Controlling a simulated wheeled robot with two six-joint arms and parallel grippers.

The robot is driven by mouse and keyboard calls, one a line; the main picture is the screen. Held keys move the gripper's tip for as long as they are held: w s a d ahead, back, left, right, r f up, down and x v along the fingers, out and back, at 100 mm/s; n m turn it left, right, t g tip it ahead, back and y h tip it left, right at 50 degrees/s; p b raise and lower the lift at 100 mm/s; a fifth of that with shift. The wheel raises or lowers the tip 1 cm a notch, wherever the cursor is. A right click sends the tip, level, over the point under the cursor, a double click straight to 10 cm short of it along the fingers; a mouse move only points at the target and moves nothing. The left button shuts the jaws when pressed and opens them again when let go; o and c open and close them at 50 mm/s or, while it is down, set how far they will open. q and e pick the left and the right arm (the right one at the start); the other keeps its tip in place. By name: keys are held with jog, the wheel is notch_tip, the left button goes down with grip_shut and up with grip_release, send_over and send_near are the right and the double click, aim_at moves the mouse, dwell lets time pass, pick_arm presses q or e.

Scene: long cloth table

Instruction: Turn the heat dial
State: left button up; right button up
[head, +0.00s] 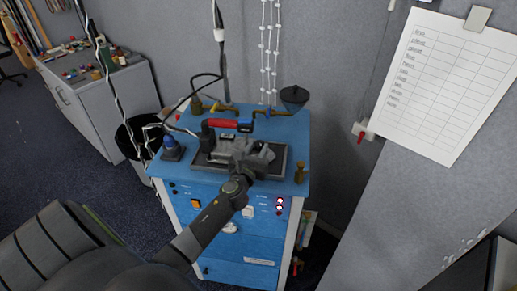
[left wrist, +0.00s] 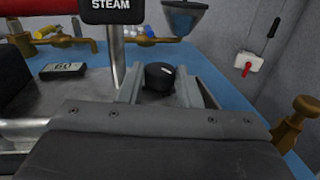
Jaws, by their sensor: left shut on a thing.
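The heat dial, a round black knob (left wrist: 160,77) with a small white mark on top, stands in the left wrist view. My left gripper (left wrist: 160,88) has one finger on each side of the knob and is shut on it. In the head view my left gripper (head: 252,151) is over the top of the blue machine (head: 220,185). The dial is mostly hidden there by my gripper. My right gripper is not in view.
A red handle (head: 222,123) and a black STEAM label (left wrist: 110,10) are close to my gripper. A dark funnel (head: 294,95) and brass taps (left wrist: 60,42) stand at the machine's back. A brass fitting (head: 299,172) is at its right edge. A paper chart (head: 445,80) hangs at right.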

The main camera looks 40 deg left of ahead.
pick_arm(q)
jog(key=shift+a+m+h, duration=0.25)
jog(key=shift+m+h, duration=0.55)
jog(key=shift+h, duration=0.4)
jog(key=o, duration=0.6)
jog(key=shift+o, duration=0.5)
jog(key=shift+w, duration=0.1)
jog(key=s+d+b, duration=0.2)
jog(key=s+b, duration=0.1)
jog(key=s, duration=1.4)
jog(key=shift+s, duration=0.2)
